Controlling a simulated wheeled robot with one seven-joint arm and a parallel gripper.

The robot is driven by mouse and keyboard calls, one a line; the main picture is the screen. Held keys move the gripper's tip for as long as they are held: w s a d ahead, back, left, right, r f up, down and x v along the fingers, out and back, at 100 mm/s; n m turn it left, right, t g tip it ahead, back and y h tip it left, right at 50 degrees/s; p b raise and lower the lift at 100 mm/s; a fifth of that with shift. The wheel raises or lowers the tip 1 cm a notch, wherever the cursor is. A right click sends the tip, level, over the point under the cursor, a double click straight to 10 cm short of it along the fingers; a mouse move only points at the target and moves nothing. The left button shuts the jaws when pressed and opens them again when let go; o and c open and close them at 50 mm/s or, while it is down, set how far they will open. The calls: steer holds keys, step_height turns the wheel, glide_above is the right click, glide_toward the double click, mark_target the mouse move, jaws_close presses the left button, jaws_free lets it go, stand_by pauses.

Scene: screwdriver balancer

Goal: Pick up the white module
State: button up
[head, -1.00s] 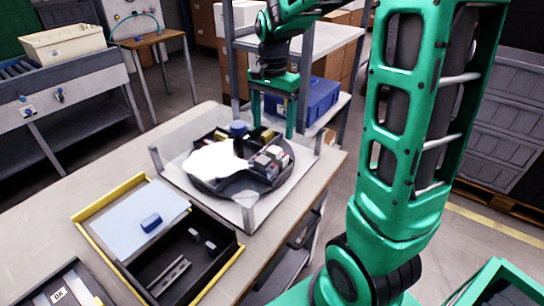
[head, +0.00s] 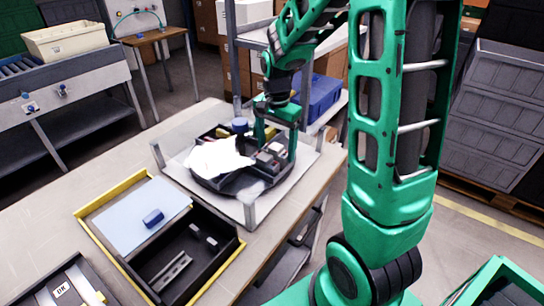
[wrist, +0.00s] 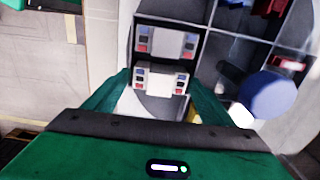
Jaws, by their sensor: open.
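Two pale modules with red and blue ends show in the wrist view, in one compartment of a round dark tray (head: 216,183). The nearer white module (wrist: 162,80) lies between the tips of my gripper (wrist: 157,74); the other module (wrist: 166,42) is just beyond it. My gripper is open, its green fingers on either side of the nearer module. I cannot tell whether they touch it. In the head view my gripper (head: 276,146) reaches down into the right part of the tray and partly hides the modules.
A blue knob (head: 239,125) stands up from the tray, close to my gripper's right side in the wrist view (wrist: 268,96). A glaring white patch (head: 215,156) covers the tray's left part. Corner posts (head: 249,212) surround it. A yellow-edged box (head: 130,262) lies in front.

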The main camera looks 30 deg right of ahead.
steer(key=shift+c, duration=0.4)
steer(key=c, duration=0.9)
steer(key=shift+r, duration=0.15)
